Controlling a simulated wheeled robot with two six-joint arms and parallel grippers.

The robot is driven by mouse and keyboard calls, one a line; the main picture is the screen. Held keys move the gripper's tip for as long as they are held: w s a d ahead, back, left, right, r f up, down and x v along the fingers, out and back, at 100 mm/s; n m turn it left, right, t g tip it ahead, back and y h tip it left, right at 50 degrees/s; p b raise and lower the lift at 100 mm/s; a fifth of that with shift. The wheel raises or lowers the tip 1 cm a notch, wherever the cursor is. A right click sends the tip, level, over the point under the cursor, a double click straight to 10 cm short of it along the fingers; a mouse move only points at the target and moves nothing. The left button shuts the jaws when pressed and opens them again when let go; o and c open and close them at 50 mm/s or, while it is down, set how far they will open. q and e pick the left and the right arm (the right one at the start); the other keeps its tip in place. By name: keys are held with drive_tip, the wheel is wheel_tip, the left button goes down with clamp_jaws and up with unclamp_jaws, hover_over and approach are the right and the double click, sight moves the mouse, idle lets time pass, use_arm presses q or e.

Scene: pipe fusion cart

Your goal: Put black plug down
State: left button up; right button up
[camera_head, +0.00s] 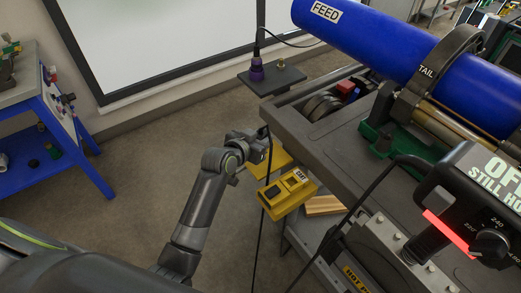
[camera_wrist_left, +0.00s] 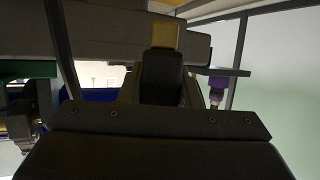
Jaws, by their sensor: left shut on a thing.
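My left gripper (camera_head: 264,148) reaches in from the lower left, beside the near corner of the cart. It is shut on the black plug, which is mostly hidden by the fingers in the head view. In the left wrist view a dark block, which looks like the black plug (camera_wrist_left: 162,78), sits between the fingers. A thin black cable (camera_head: 256,245) hangs down from near the gripper. A yellow box (camera_head: 286,192) with a dark top panel lies just below and right of the gripper. My right gripper is not in view.
A purple plug (camera_head: 257,70) stands on a dark shelf plate (camera_head: 280,82); it also shows in the left wrist view (camera_wrist_left: 217,88). The grey cart (camera_head: 300,140) bears a blue pipe (camera_head: 385,40) and a heater with a red light. A blue table (camera_head: 40,175) stands left. Open floor lies between.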

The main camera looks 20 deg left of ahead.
use_arm(q)
drive_tip(key=shift+f, duration=2.2)
drive_tip(key=shift+f+b, duration=0.2)
drive_tip(key=shift+b, duration=0.1)
drive_tip(key=o, duration=1)
drive_tip(key=shift+r, duration=0.15)
drive_tip(key=shift+s+r, duration=0.1)
drive_tip(key=shift+s, duration=0.05)
drive_tip(key=v, duration=1.1)
drive_tip(key=shift+s+a+r, duration=0.1)
drive_tip(key=shift+s+a, duration=0.05)
drive_tip(key=shift+s, duration=0.2)
